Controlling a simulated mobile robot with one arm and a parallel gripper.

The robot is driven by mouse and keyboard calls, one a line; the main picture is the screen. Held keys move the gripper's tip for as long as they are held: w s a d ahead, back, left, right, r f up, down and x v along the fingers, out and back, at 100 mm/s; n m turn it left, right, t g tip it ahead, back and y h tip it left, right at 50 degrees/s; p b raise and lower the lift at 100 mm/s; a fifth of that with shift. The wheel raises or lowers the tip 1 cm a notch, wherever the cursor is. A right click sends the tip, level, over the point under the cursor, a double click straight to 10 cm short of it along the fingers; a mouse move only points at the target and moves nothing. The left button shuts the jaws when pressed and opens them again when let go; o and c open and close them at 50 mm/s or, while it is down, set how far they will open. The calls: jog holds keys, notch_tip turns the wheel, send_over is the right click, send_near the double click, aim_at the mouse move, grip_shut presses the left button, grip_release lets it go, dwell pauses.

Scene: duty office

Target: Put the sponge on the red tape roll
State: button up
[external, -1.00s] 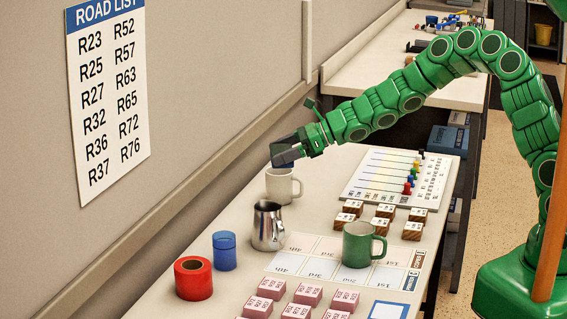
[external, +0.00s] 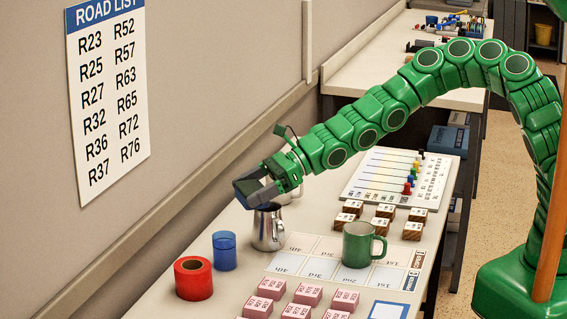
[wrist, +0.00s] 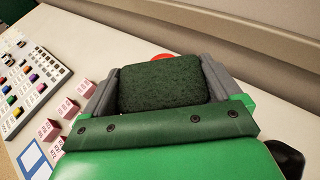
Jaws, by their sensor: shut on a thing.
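The sponge (wrist: 160,82) is a dark green, rough-faced block between the two grey fingers in the wrist view. My gripper (external: 252,192) is shut on it and holds it in the air, over or near the steel pitcher (external: 268,230) in the external view. The red tape roll (external: 193,281) lies flat on the table at the near left, with its open core facing up. Its top is clear. In the wrist view only a red sliver of the roll (wrist: 162,56) shows beyond the sponge.
A blue cup (external: 224,252) stands close behind the tape roll. A white mug (external: 292,192) is partly hidden behind my gripper. A green mug (external: 360,245), pink blocks (external: 308,294) and wooden blocks (external: 384,212) stand to the right. The wall runs along the left.

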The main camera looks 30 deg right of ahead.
jog(key=s+a+n+g, duration=0.1)
jog(key=s+a, duration=0.2)
jog(key=s, duration=0.4)
send_over(192, 265)
jog(key=shift+d+f, duration=0.1)
jog(key=shift+f, duration=6.3)
jog(key=shift+f, duration=0.15)
jog(key=o, duration=0.7)
